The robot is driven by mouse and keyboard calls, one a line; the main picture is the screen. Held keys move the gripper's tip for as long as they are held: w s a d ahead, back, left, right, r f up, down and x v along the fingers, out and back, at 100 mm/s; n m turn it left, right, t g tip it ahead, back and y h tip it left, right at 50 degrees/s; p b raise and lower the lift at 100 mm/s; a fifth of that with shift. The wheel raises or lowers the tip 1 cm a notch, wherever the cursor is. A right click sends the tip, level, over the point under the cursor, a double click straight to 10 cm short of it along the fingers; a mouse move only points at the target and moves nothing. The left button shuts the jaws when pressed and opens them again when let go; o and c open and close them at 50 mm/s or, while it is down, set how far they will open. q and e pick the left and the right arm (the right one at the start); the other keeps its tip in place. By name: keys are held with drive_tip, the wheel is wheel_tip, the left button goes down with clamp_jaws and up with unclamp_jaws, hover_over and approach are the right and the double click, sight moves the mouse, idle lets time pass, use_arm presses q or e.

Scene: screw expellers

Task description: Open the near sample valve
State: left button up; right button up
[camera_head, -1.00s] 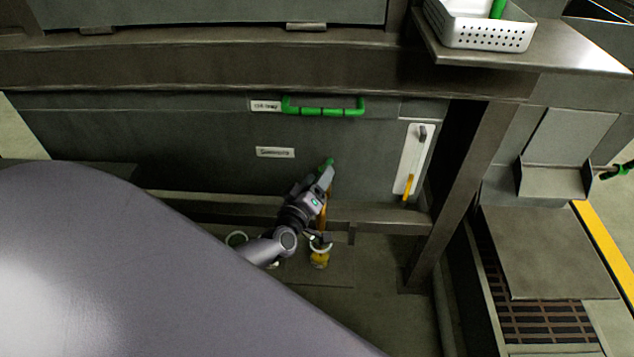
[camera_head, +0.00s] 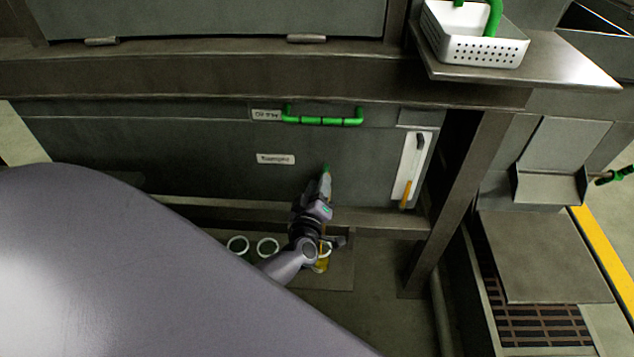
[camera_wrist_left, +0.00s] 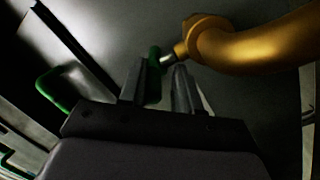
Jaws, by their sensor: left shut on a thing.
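The near sample valve has a green handle (camera_wrist_left: 153,62) beside a metal stem and a curved brass pipe (camera_wrist_left: 255,45) in the left wrist view. My left gripper (camera_wrist_left: 162,85) is shut on the green handle, which sits between its two fingers. The gripper and wrist hide most of the valve and pipe there. My right gripper is not in view.
White-rimmed jars (camera_head: 238,245) stand below the panel, one with yellow content partly behind my wrist. A green bar handle (camera_head: 322,117) is above. A sight gauge (camera_head: 411,172) and a steel post (camera_head: 462,190) are to the right. A white basket (camera_head: 470,40) sits on a shelf.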

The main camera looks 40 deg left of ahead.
use_arm(q)
drive_tip(key=shift+w+d+n+g+y, duration=0.15)
drive_tip(key=shift+n+g+y, duration=0.2)
drive_tip(key=shift+n+y, duration=0.25)
drive_tip(key=shift+s+d+n+g+y, duration=0.15)
drive_tip(key=shift+n+g+y, duration=0.25)
drive_tip(key=shift+y, duration=0.3)
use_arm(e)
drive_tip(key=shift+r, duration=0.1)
use_arm(q)
drive_tip(key=shift+w, duration=0.1)
drive_tip(key=o, duration=1)
drive_tip(key=shift+o, duration=0.2)
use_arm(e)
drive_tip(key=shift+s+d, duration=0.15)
